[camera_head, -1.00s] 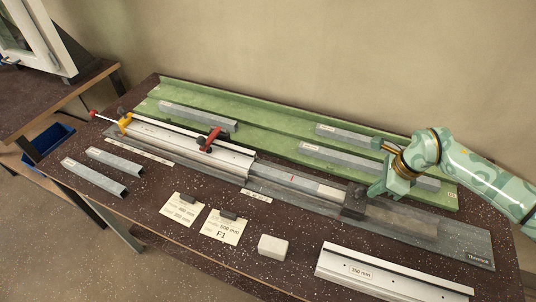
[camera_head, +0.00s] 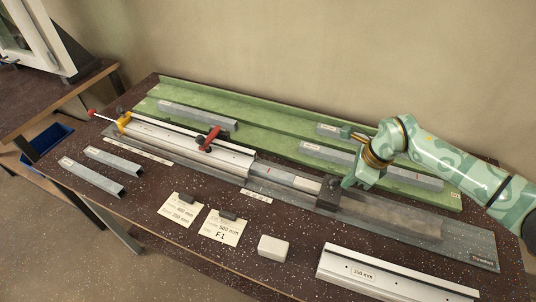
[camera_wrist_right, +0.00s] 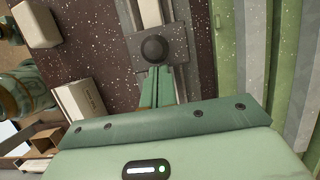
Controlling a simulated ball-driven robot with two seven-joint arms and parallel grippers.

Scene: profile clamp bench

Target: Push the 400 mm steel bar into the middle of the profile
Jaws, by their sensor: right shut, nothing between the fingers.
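The white profile (camera_head: 190,143) lies clamped in the rail, with a red-handled clamp (camera_head: 209,140) over it and a yellow stop (camera_head: 124,122) at its left end. The grey steel bar (camera_head: 290,177), with a red mark near the profile's mouth, sticks out of the profile's right end; its front part is hidden inside. A dark pusher block (camera_head: 329,192) stands at the bar's right end. My right gripper (camera_head: 350,182) is shut and empty, just behind the block. In the wrist view its fingertips (camera_wrist_right: 157,78) are against or very near the block's round knob (camera_wrist_right: 154,48). My left gripper is not in view.
A green tray (camera_head: 270,135) behind holds several grey bars. In front lie two short channels (camera_head: 105,172), label cards (camera_head: 224,227), a pale block (camera_head: 272,248) and a profile marked 350 mm (camera_head: 390,275). The rail right of the pusher is clear.

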